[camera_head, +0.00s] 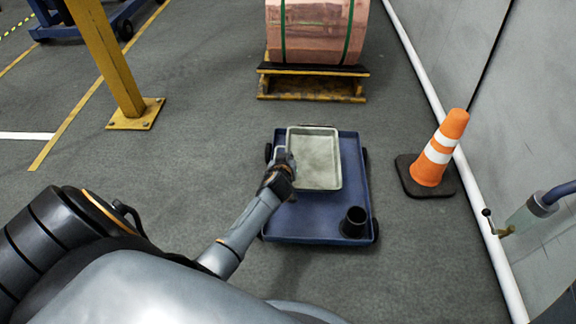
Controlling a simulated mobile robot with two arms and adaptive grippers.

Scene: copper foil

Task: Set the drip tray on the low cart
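The drip tray (318,172) is a shallow, pale grey-green rectangle, seen from above over the far part of the low cart. The low cart (290,226) is blue, with a raised rim and dark wheels. My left gripper (283,158) is at the tray's left rim and appears shut on it; the fingertips are small and partly hidden. The tray looks level and its far edge overlaps the cart's far rim. I cannot tell whether it touches the cart's deck. My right gripper is not in view.
A black cup (354,222) stands at the cart's near right corner. An orange cone (436,152) stands right of the cart near the wall. A copper roll (318,28) sits on a yellow pallet (312,88) behind. A yellow post (110,62) is at the left.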

